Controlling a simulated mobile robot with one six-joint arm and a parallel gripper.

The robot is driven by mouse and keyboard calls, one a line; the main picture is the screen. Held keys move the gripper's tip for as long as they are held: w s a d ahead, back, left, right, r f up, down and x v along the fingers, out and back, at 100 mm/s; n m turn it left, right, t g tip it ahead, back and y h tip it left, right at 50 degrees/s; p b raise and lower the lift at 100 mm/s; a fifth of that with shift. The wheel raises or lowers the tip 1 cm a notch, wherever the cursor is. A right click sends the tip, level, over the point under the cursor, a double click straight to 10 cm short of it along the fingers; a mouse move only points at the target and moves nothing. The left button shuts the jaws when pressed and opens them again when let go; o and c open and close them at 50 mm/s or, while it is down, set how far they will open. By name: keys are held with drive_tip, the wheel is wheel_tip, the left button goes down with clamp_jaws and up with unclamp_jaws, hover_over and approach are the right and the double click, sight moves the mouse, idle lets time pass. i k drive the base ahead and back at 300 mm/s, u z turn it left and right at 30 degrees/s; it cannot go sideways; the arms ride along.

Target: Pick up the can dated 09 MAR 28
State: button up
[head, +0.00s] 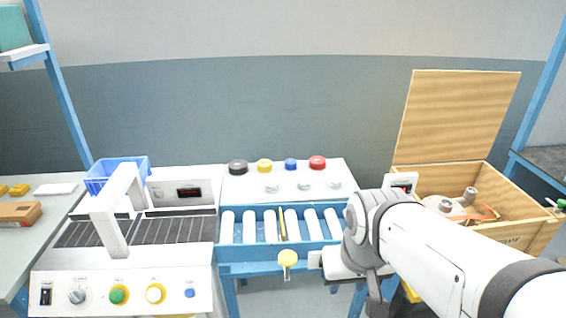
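No can with a readable date 09 MAR 28 shows in the head view. Two small grey-topped round things (470,194) stand in the open wooden crate (480,226) at the right; I cannot tell whether they are cans. My arm reaches in from the lower right, and my gripper (330,262) is at its end, near the right end of the blue roller conveyor (262,241). The fingers are small and partly hidden by the arm, so their opening and anything between them cannot be made out.
A white machine (125,288) with buttons and an arch stands at the left, with a blue bin (117,173) behind the arch. A white panel (290,182) with black, yellow, blue and red round tops is behind the rollers. The crate's raised lid (455,115) stands at the back right.

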sight(303, 184)
drive_tip(key=z, duration=0.05)
drive_tip(key=i, duration=1)
drive_tip(key=u, duration=0.05)
